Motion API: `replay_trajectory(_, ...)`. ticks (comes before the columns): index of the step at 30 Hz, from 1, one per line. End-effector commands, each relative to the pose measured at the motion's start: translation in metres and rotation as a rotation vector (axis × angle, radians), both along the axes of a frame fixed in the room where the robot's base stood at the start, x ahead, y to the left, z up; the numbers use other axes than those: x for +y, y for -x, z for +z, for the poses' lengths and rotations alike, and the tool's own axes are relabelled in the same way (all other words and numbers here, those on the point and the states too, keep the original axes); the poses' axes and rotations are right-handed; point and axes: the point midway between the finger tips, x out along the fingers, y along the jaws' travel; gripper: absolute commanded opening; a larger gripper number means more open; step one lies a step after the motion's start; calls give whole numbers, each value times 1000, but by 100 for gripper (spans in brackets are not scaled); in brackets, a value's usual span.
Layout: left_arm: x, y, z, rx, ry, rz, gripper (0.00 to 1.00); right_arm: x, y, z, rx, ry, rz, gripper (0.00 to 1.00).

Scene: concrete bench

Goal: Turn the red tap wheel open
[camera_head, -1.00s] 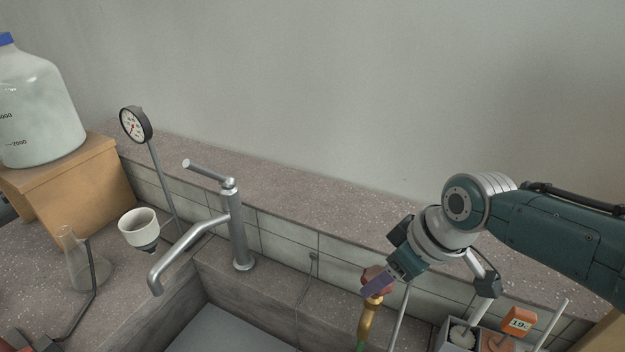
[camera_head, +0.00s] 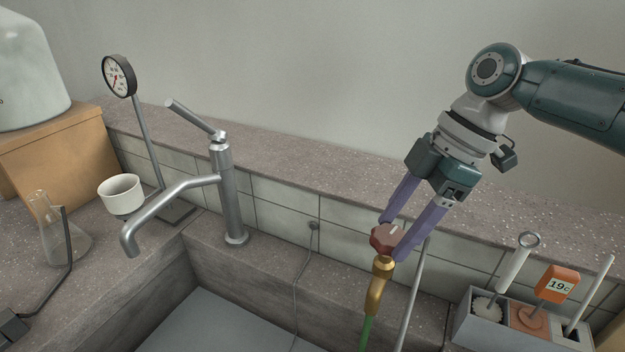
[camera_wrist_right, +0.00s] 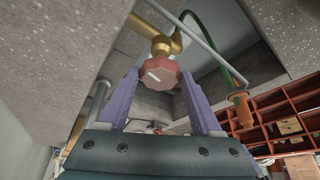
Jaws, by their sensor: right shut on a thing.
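The red tap wheel (camera_head: 386,238) is faceted, with a pale mark on its face, and sits on a brass tap (camera_head: 378,283) at the sink's back right. It also shows in the right wrist view (camera_wrist_right: 158,73). My right gripper (camera_head: 392,232) reaches down from the upper right, its two purple fingers on either side of the wheel and shut on it. The fingers partly hide the wheel's sides. A green hose (camera_head: 366,334) runs down from the tap. My left gripper is not in view.
A steel faucet (camera_head: 230,195) stands left of the tap, and a thin grey rod (camera_head: 412,290) rises close to its right. A grey caddy (camera_head: 470,331) with brushes and an orange timer (camera_head: 558,283) stands further right. A tiled ledge (camera_head: 330,180) runs behind.

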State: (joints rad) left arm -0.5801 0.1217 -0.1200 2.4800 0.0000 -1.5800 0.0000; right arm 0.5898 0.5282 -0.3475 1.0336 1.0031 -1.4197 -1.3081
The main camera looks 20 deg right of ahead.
Motion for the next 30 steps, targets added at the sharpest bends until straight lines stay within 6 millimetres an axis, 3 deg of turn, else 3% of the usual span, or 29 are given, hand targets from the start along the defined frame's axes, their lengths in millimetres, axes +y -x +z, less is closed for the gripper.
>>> replay_trajectory(1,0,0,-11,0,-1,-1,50,-1,-2,-5,-3,3,29,10)
replay_trajectory(9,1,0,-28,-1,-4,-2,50,-1,-2,-3,-1,2,155,10)
replay_trajectory(28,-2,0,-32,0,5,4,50,-1,-2,-1,1,3,204,10)
replay_trajectory(29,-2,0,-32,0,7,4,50,-1,-2,-1,1,3,204,67)
replay_trajectory(30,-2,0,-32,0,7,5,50,-1,-2,-1,1,3,204,72)
